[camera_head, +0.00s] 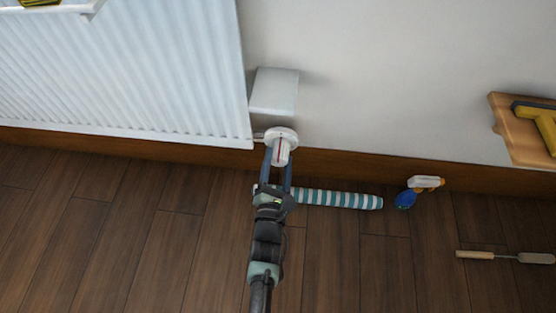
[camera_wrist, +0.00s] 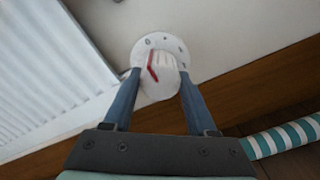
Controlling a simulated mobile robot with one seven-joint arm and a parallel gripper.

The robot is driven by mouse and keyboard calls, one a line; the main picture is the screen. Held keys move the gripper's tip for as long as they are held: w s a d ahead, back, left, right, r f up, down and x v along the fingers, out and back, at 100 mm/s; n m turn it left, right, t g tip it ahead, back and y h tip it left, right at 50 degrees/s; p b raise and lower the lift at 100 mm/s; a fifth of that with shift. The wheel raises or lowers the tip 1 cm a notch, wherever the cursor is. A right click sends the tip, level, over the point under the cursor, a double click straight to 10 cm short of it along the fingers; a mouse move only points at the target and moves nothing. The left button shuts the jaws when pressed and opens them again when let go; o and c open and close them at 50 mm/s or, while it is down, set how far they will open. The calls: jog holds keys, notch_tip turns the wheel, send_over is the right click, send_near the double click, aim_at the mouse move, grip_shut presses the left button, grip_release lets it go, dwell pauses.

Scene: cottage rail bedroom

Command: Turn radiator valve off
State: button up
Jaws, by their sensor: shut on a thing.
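The radiator valve (camera_head: 282,138) is a white round dial with a white handle and a red mark, beside the lower right corner of the white radiator (camera_head: 120,75). In the wrist view the valve (camera_wrist: 158,50) shows small marks around its face, and its red pointer (camera_wrist: 152,66) tilts slightly. My gripper (camera_head: 279,160) reaches up to the valve with its blue fingers on either side of the handle. In the wrist view my gripper (camera_wrist: 158,73) is shut on the handle. The fingertips partly hide the handle's sides.
A white box (camera_head: 274,92) is on the wall above the valve. A teal-striped roll (camera_head: 338,199), a blue spray bottle (camera_head: 407,198) and a wooden-handled tool (camera_head: 475,254) lie on the floor to the right. A wooden shelf (camera_head: 510,128) juts out at far right.

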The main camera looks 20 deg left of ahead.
jog(key=o, duration=1.4)
jog(key=shift+c, duration=0.2)
jog(key=p+v, duration=0.5)
jog(key=v, duration=0.8)
jog(key=shift+p, duration=0.35)
